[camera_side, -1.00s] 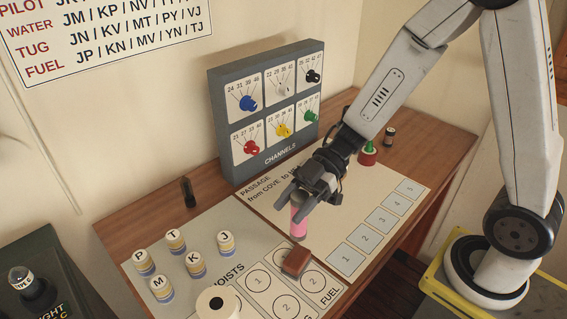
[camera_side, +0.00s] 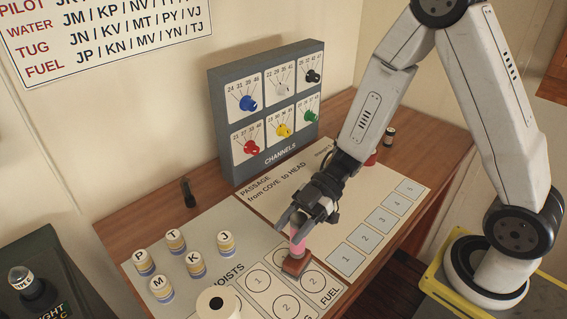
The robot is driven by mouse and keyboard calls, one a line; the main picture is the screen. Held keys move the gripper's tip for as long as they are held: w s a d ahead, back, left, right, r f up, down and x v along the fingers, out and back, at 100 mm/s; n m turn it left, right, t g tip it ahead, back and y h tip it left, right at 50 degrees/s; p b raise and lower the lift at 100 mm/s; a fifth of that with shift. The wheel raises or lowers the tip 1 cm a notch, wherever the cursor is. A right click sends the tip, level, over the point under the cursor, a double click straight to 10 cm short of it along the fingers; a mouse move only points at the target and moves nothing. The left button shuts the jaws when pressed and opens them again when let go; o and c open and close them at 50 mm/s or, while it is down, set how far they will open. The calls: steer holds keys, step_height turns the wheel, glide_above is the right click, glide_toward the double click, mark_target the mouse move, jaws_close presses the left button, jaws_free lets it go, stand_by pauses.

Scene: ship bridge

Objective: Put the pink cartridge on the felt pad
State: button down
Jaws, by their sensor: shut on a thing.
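My gripper (camera_side: 297,232) is shut on the pink cartridge (camera_side: 297,247) and points down and to the left. The cartridge is upright, its upper part hidden between the fingers. Its lower end is at the small reddish-brown block (camera_side: 294,266), which looks like the felt pad. The cartridge covers part of the block's top. I cannot tell whether the two touch. The block lies on the hoists sheet near the numbered circles.
Several lettered discs (camera_side: 176,241) and a white roll (camera_side: 217,303) stand to the left. The channels panel (camera_side: 265,112) with coloured knobs stands behind. A small dark bottle (camera_side: 389,136) is at the back right. The passage sheet (camera_side: 392,188) is mostly clear.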

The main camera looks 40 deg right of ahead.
steer(key=shift+f, duration=0.55)
steer(key=shift+f, duration=0.1)
steer(key=shift+c, duration=1.1)
jaws_free()
steer(key=v, duration=1.2)
steer(key=shift+w, duration=0.1)
